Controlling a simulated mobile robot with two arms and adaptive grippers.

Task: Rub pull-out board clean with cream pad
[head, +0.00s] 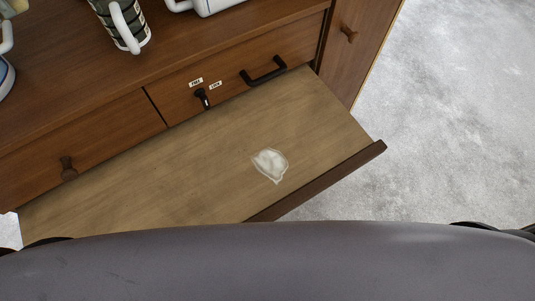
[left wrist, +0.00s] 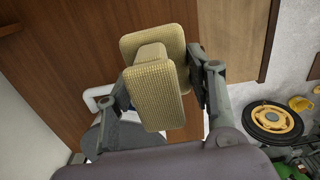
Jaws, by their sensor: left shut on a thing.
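The pull-out board (head: 190,170) extends from the wooden cabinet in the head view, a flat light-brown panel with a darker front edge. A whitish smear (head: 270,164) lies on it, right of its middle. In the left wrist view my left gripper (left wrist: 161,78) is shut on the cream pad (left wrist: 155,98), a yellowish textured block with a raised grip between the fingers. The head view does not show the pad or either gripper, and the pad is not seen touching the board. My right gripper is in neither view.
A black handle (head: 264,71), a key-like black knob (head: 202,98) and a wooden knob (head: 68,169) stick out from the cabinet front. A patterned mug (head: 124,24) stands on top. Grey floor (head: 455,110) is clear at right. A yellow-hubbed wheel (left wrist: 272,120) shows in the left wrist view.

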